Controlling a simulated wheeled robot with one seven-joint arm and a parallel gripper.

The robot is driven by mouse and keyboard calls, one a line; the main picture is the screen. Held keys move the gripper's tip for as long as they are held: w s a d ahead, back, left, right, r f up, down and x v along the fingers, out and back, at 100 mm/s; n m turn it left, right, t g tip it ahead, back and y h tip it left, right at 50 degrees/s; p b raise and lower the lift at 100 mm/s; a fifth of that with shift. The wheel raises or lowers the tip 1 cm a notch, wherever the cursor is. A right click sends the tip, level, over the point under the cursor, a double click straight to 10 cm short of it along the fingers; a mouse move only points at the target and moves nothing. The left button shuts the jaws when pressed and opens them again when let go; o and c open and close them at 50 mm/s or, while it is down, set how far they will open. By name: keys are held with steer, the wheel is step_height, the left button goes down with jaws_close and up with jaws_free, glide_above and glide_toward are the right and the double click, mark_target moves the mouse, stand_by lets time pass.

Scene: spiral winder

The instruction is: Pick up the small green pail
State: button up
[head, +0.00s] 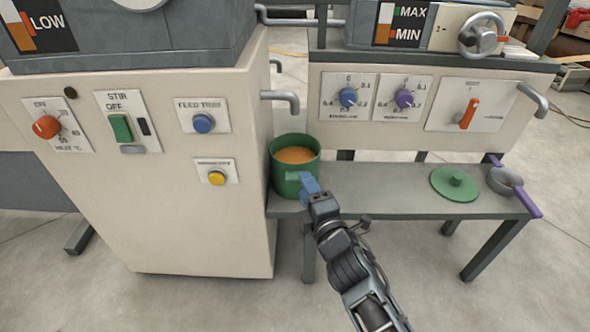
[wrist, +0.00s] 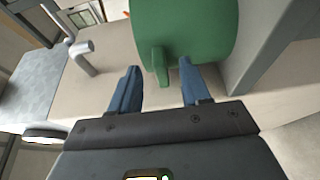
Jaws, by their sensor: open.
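The small green pail (head: 283,176) stands on the left end of the grey bench in the head view, with orange-brown contents inside. In the wrist view the pail (wrist: 195,32) fills the top middle, and its green handle (wrist: 160,66) points toward my gripper. My gripper (head: 309,184) is at the pail's near side in the head view. In the wrist view my gripper (wrist: 160,80) is open, with one blue finger on each side of the handle. I cannot tell whether either finger touches it.
The grey bench (head: 385,200) also holds a green lid (head: 455,183) and a small grey pan with a purple handle (head: 505,180) at its right. A cream cabinet (head: 150,220) stands close left of the pail. A grey spout (head: 283,98) juts out above the pail.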

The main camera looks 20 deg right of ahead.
steer(key=shift+w+b, duration=0.3)
steer(key=shift+w, duration=0.95)
steer(key=shift+c, duration=0.4)
jaws_close()
steer(key=shift+r, duration=0.2)
